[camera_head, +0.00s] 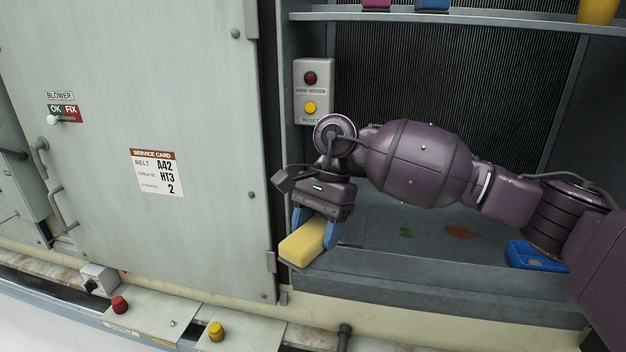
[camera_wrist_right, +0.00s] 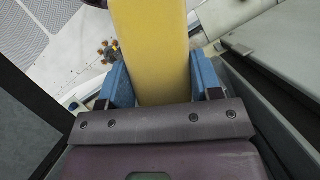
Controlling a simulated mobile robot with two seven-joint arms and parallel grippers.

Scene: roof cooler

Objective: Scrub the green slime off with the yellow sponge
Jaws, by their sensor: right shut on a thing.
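The yellow sponge (camera_head: 301,243) is held between the blue fingers of my right gripper (camera_head: 315,228), at the left front edge of the open bay. In the right wrist view the sponge (camera_wrist_right: 152,45) fills the space between the fingers of the right gripper (camera_wrist_right: 155,85). A small green slime patch (camera_head: 406,232) lies on the grey bay floor (camera_head: 370,225), to the right of the gripper and apart from the sponge. My left gripper is not in view.
An orange-brown patch (camera_head: 461,232) lies right of the slime. A blue tray (camera_head: 536,256) sits at the bay's right. A switch box (camera_head: 312,92) with red and yellow buttons hangs on the left post. A shelf (camera_head: 450,19) runs above. A large closed door (camera_head: 130,130) stands left.

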